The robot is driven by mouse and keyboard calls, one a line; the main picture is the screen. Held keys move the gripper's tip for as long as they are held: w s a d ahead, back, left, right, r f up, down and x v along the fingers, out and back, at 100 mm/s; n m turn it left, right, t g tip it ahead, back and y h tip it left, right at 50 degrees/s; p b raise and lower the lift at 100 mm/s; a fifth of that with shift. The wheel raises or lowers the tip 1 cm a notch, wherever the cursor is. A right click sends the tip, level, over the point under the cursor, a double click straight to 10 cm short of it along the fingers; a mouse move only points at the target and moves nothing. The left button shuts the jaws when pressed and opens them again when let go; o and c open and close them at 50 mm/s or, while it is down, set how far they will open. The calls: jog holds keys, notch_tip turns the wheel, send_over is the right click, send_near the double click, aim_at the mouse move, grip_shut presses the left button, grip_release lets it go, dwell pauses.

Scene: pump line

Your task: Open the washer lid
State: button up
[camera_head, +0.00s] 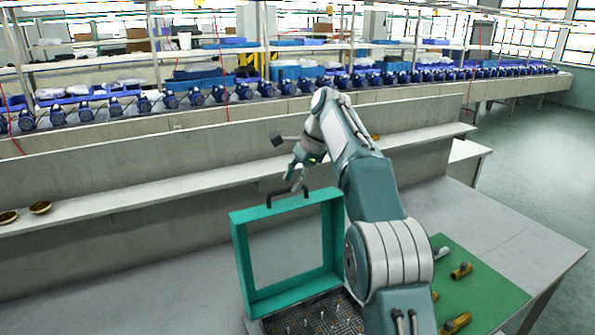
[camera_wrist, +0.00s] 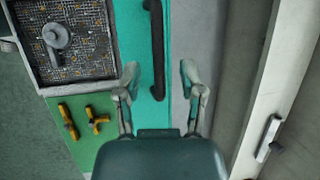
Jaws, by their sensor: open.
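The washer lid (camera_head: 240,262) is a teal open frame, and it stands raised, roughly upright, at the back of the washer. Its dark handle (camera_head: 287,192) is on the top edge. In the wrist view the lid's teal edge (camera_wrist: 129,30) and the black handle (camera_wrist: 156,45) run up the picture. The washer's basin (camera_head: 318,320) shows a dark mesh floor with pegs, partly hidden by my arm. My gripper (camera_head: 297,178) is just above the handle. In the wrist view my gripper (camera_wrist: 160,75) is open, with the handle's lower part showing between its fingers; contact cannot be told.
A green mat (camera_head: 485,285) with brass fittings (camera_head: 461,271) lies right of the washer. A grey ledge (camera_head: 130,205) runs behind the lid, with two small bowls (camera_head: 40,207) at its left. A row of blue pumps (camera_head: 197,97) stands farther back.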

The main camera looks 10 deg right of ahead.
jog(key=shift+v, duration=1.25)
jog(key=shift+d+r, duration=0.2)
jog(key=shift+r, duration=0.3)
jog(key=shift+r, duration=0.1)
jog(key=s+d+r+n+t+h, duration=0.1)
jog(key=s+r+n, duration=0.2)
jog(key=s, duration=0.5)
jog(key=s+d+r+n+t+h, duration=0.1)
jog(key=s+d+r+n+t, duration=0.15)
jog(key=s, duration=0.55)
jog(key=s+d+f+n+t+h, duration=0.1)
jog(key=s+f+n, duration=0.3)
jog(key=s+f, duration=0.4)
jog(key=s+d+f+n+h, duration=0.2)
jog(key=s+f+n, duration=0.2)
jog(key=s+f, duration=0.5)
jog(key=s, duration=0.6)
jog(key=shift+s+t, duration=0.15)
jog(key=shift+t, duration=0.2)
